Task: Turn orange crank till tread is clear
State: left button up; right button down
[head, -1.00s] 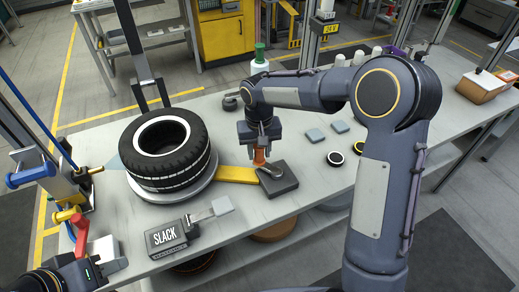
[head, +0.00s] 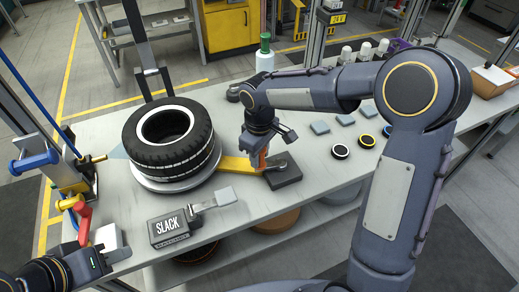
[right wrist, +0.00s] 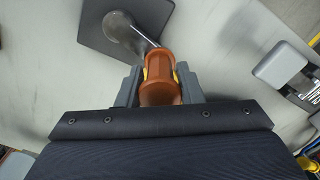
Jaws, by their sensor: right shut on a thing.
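The orange crank handle (head: 262,161) stands on the crank's metal arm above a dark base block (head: 283,175). My right gripper (head: 262,145) is shut around the handle from above. In the right wrist view, the orange handle (right wrist: 160,77) sits between the two grey fingers. A yellow bar (head: 237,165) runs from the block toward the tyre's right side; I cannot tell whether it touches the tread. The black tyre (head: 190,158) lies flat on a round grey plate.
A red handle (head: 84,222) and a blue handle (head: 36,160) stand at the left edge. A green-capped bottle (head: 265,58) stands behind my right arm. Small round pieces (head: 340,151) and grey squares lie to the right.

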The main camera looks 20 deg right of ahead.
jog(key=shift+s+n, duration=0.6)
jog(key=shift+n, duration=0.5)
jog(key=c, duration=1.2)
grip_release()
jog(key=shift+s, duration=0.1)
jog(key=shift+r, duration=3.95)
